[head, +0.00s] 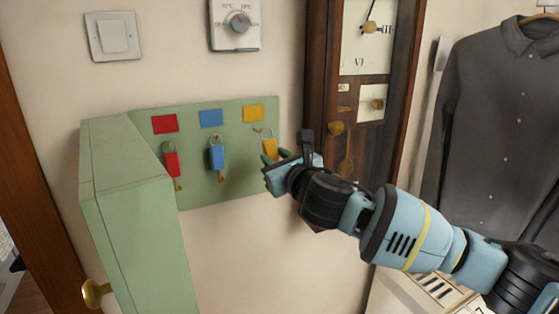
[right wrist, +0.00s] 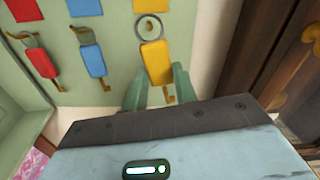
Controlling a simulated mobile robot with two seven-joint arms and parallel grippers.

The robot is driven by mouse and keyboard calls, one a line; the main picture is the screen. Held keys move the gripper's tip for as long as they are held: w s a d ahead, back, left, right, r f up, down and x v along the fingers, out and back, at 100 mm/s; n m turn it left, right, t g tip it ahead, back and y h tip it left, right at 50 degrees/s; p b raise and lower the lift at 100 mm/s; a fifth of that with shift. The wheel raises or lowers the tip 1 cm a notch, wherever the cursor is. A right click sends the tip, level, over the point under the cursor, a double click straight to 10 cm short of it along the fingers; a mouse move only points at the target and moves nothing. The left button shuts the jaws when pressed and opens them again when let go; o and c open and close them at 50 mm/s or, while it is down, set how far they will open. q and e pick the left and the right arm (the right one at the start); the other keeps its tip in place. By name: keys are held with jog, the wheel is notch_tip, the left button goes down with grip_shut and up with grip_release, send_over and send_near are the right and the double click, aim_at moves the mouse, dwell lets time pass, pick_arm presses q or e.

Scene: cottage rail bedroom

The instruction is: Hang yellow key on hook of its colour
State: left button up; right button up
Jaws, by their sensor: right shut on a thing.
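The yellow key (head: 269,148) has a yellow tag and a ring; in the right wrist view its tag (right wrist: 155,62) hangs below the yellow label (right wrist: 151,5). The ring (right wrist: 148,40) shows around the small brass hook (right wrist: 150,25) in that view; I cannot tell whether it bears on the hook. My right gripper (head: 277,168) is shut on the yellow key, its green fingers (right wrist: 157,88) on either side of the tag's lower part. The yellow label (head: 254,112) is at the board's right. My left gripper is not in view.
The red key (head: 171,163) and blue key (head: 217,157) hang on the green board (head: 205,190) under their labels. The green cabinet door (head: 130,215) stands open at left. A wooden clock (head: 320,80) stands close to the right of the board.

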jog(key=shift+x, duration=2.15)
jog(key=shift+w+a+f, duration=0.2)
jog(key=shift+w+f, duration=0.35)
jog(key=shift+f, duration=0.1)
jog(key=o, duration=1)
jog(key=shift+o, duration=0.2)
jog(key=v, duration=0.7)
jog(key=shift+s, duration=0.35)
